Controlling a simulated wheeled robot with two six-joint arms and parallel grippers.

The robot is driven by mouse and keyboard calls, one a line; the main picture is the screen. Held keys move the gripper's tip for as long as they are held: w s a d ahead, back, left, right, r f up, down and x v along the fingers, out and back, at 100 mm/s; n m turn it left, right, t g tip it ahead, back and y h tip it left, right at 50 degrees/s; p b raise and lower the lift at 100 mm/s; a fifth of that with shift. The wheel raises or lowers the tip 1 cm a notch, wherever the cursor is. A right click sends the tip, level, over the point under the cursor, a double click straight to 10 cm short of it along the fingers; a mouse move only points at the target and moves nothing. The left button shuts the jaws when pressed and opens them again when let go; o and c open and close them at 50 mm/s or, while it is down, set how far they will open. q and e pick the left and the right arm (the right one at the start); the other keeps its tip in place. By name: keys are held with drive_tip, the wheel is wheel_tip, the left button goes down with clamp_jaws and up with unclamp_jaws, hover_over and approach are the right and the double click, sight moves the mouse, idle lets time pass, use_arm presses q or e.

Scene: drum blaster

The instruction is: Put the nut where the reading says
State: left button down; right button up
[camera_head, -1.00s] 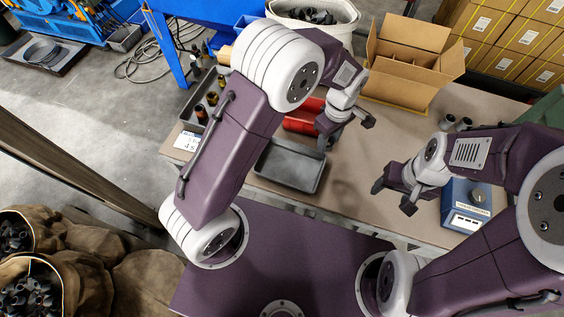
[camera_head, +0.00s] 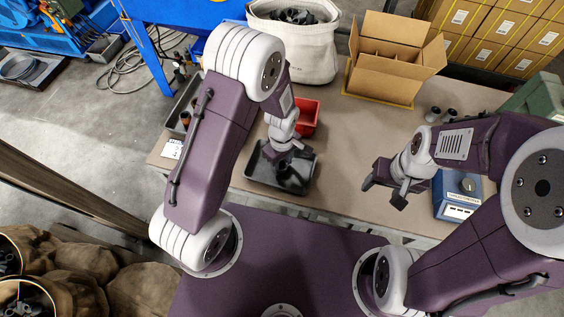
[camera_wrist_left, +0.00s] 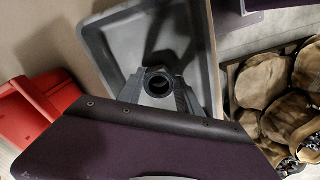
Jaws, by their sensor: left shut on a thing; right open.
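My left gripper (camera_head: 289,168) is over the grey tray (camera_head: 255,182), pointing down. In the left wrist view it is shut on a dark round nut (camera_wrist_left: 157,81) with a hole in its top; the tray (camera_wrist_left: 100,50) lies below. I cannot tell how far the nut is above the tray floor. My right gripper (camera_head: 384,186) is open and empty above the table, left of the blue instrument (camera_head: 459,193). That instrument has a dial and a pale panel, whose reading is too small to make out.
A red bin (camera_head: 306,117) stands behind the tray. A part tray (camera_head: 180,108) and a white card (camera_head: 172,149) are at the left table edge. An open divided carton (camera_head: 388,80) is at the back, with small dark-topped cylinders (camera_head: 450,116) to the right. The middle table is clear.

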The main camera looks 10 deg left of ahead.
use_arm(q)
drive_tip(key=shift+f+b, duration=0.3)
drive_tip(key=c, duration=0.8)
unclamp_jaws()
drive_tip(key=shift+r, duration=0.25)
wheel_tip(320, 180, up, 12)
drive_tip(key=p, duration=0.2)
drive_tip(key=s+a+m, duration=0.2)
drive_tip(key=m, duration=0.1)
drive_tip(key=s+a+r+m, duration=0.1)
drive_tip(key=s+a+m, duration=0.2)
drive_tip(key=m, duration=0.1)
drive_tip(key=s+a+r+m+t, duration=0.1)
drive_tip(key=s+a+m, duration=0.1)
drive_tip(key=s+m, duration=0.1)
drive_tip(key=shift+a+r+m, duration=0.25)
drive_tip(key=shift+a+m, duration=0.1)
drive_tip(key=shift+m, duration=0.15)
